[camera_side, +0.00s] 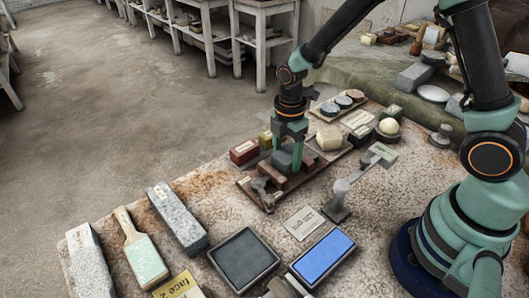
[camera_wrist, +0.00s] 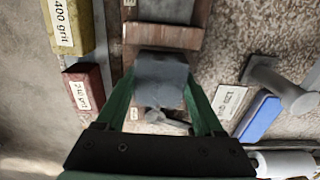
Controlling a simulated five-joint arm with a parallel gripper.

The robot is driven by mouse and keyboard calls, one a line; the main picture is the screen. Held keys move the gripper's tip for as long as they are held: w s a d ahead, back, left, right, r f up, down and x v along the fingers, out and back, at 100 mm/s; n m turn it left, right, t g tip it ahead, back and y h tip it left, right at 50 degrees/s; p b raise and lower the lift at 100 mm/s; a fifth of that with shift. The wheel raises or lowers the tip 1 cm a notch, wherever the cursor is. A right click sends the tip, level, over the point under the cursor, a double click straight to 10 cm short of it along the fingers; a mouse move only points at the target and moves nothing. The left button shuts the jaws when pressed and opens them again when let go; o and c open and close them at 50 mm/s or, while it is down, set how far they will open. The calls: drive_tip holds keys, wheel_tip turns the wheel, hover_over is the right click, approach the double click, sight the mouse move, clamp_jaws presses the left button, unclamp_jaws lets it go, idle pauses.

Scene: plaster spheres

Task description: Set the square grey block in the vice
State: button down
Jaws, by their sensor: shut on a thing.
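My gripper (camera_side: 287,157) is shut on the square grey block (camera_side: 281,161), and points down over the wooden vice (camera_side: 262,195). In the wrist view the grey block (camera_wrist: 160,80) sits between the two green fingers (camera_wrist: 160,92). One brown wooden jaw of the vice (camera_wrist: 165,36) shows just beyond the block, and a grey metal handle shows below it. The block hides much of the vice under it. I cannot tell whether the block rests on the vice or hangs just above it.
A dark red block (camera_side: 244,151) and a yellow block (camera_side: 265,139) stand close behind the vice. A grey metal stand (camera_side: 340,195) is to its right.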

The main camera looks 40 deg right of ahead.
drive_tip(key=shift+f, duration=0.8)
unclamp_jaws()
idle(0.4)
drive_tip(key=shift+r, duration=1.95)
drive_tip(key=shift+r, duration=0.3)
drive_tip(key=s+d+r+m+t, duration=0.2)
drive_tip(key=s+r+m, duration=0.2)
drive_tip(key=r+m, duration=0.5)
drive_tip(key=s+d+r+m+t, duration=0.3)
drive_tip(key=s+r+m, duration=0.2)
drive_tip(key=r+m, duration=0.4)
drive_tip(key=shift+s+d+r+t, duration=0.2)
drive_tip(key=shift+s+d+t, duration=0.05)
drive_tip(key=shift+d+t, duration=0.05)
